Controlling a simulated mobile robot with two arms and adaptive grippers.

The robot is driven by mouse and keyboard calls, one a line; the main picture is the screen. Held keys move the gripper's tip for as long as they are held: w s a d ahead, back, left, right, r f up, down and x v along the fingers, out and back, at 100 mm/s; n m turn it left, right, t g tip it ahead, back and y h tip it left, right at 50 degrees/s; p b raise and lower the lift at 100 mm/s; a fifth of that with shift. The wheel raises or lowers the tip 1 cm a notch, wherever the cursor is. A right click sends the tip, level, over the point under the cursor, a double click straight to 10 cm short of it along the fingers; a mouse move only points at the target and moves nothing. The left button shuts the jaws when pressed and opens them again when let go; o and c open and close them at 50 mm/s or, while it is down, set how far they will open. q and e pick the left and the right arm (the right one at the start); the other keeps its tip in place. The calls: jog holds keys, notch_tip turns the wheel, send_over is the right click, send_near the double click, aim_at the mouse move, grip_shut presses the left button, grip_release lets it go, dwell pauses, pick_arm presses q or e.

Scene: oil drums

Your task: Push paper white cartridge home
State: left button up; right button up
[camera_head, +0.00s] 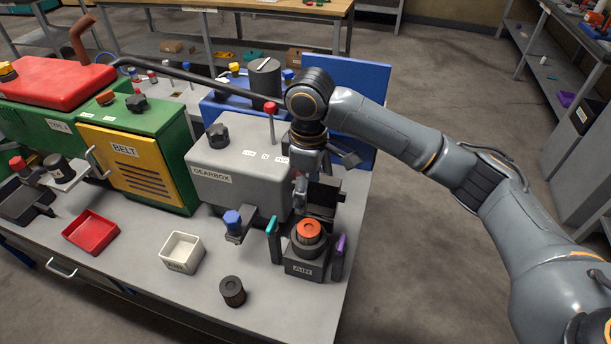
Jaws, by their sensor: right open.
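A round cartridge with an orange top (309,231) sits upright in the dark housing labelled AIR (304,269) at the table's front right. Its dark side shows above the housing; I cannot tell how deep it sits, and no white paper is clear. A teal lever (273,240) and a purple lever (339,245) stand either side. My right gripper (316,178) points down just behind and above the cartridge, open and apparently empty. Its fingers blend with dark parts behind the housing, so contact is unclear. My left gripper is out of view.
A dark loose cylinder (232,291), a white bin (181,253) and a red tray (91,231) are on the table left of the housing. The grey gearbox (232,180) and its red-knobbed lever (271,122) stand close to my right gripper.

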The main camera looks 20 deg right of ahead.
aim_at(309, 227)
notch_tip(309, 227, down, 12)
jog(key=shift+d+r+p, duration=0.15)
jog(key=shift+p, duration=0.7)
jog(key=shift+f, duration=0.75)
jog(key=shift+c, duration=0.5)
jog(key=c, duration=1.1)
jog(key=o, duration=1.2)
notch_tip(309, 227, up, 12)
jog(key=shift+r, duration=0.1)
